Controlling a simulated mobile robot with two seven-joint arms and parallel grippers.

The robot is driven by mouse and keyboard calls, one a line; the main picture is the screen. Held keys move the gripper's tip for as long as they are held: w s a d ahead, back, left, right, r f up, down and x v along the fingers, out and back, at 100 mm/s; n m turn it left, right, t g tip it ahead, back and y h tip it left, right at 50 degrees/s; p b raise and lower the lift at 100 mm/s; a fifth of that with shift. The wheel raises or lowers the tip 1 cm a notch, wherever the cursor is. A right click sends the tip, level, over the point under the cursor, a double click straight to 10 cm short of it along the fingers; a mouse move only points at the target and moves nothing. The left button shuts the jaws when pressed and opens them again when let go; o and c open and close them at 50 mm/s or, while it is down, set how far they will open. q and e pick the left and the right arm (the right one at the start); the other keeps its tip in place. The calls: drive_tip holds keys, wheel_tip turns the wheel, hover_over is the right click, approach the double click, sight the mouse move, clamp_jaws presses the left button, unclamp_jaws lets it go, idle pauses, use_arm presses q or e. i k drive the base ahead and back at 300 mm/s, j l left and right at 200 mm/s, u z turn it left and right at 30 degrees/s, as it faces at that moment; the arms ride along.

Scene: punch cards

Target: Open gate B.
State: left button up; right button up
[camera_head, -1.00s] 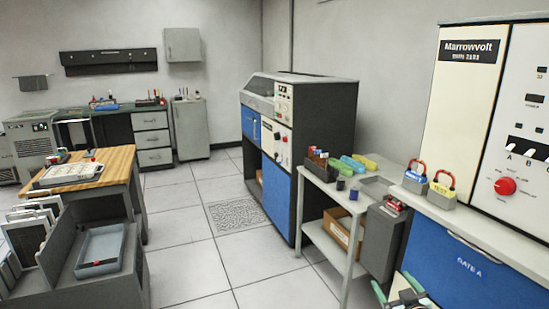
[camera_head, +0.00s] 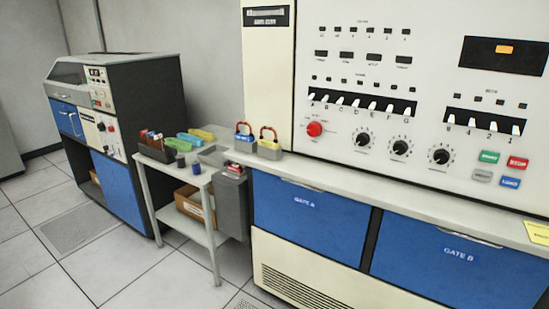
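Gate B (camera_head: 450,272) is a blue panel at the lower right of the cream machine, labelled "GATE B". It has a pale handle lip (camera_head: 468,239) along its top edge and looks shut. Its lower right part is cut off by the frame. Gate A (camera_head: 310,221) is a similar blue panel to its left, also shut, with its own handle lip (camera_head: 303,185). Neither of my grippers shows in the head view now.
The control panel (camera_head: 430,90) with switches and knobs rises above a narrow ledge (camera_head: 400,205). Two padlock-like items (camera_head: 257,146) stand on the ledge's left end. A grey side table (camera_head: 185,185) with a box below adjoins. Open tiled floor (camera_head: 100,255) lies left.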

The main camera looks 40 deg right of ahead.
sight(458, 270)
drive_tip(key=z, duration=0.45)
drive_tip(key=k+z, duration=0.1)
drive_tip(key=z, duration=0.75)
drive_tip(key=k+z, duration=0.1)
drive_tip(key=z, duration=0.35)
drive_tip(key=l+z, duration=0.1)
drive_tip(key=z, duration=0.3)
